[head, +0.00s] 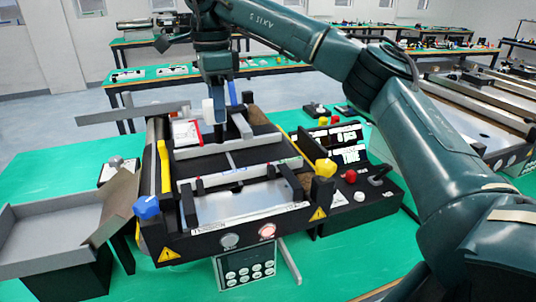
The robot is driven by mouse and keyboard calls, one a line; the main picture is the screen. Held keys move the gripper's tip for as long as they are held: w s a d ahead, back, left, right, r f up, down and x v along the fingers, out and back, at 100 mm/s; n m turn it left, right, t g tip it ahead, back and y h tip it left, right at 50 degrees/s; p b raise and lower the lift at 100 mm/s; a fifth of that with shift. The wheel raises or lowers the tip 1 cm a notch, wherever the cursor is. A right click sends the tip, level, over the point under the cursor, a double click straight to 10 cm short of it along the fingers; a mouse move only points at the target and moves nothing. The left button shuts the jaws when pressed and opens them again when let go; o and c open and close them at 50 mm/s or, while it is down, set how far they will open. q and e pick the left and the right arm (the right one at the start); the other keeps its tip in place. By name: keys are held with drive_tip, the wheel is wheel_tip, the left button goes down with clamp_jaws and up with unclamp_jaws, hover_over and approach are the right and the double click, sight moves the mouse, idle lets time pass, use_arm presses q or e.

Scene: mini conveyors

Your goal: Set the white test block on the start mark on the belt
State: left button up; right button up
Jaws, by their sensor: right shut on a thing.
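My right gripper (216,104) points down over the far part of the mini conveyor, its arm arching in from the right. It is shut on the white test block (208,112), which shows as a small white piece at the fingertips, partly hidden by them. The block appears to be above the belt (205,161); the exact gap cannot be told. A thin pale line (231,160) crosses the belt nearer to me; I cannot tell whether it is the start mark. My left gripper is not in view.
Low rails and a crossbar (236,174) frame the belt. A grey tray (40,235) stands at the left. A control box with a red button (350,176) and display (347,155) stands at the right. A keypad (245,268) is in front. Green table (190,285) is bare at the front.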

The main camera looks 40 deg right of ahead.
hover_over(279, 155)
wheel_tip(279, 155, down, 9)
drive_tip(key=shift+s+f+b, duration=0.1)
drive_tip(key=shift+b, duration=0.3)
drive_tip(key=shift+f, duration=0.5)
drive_tip(key=shift+f, duration=0.15)
drive_tip(key=o, duration=1)
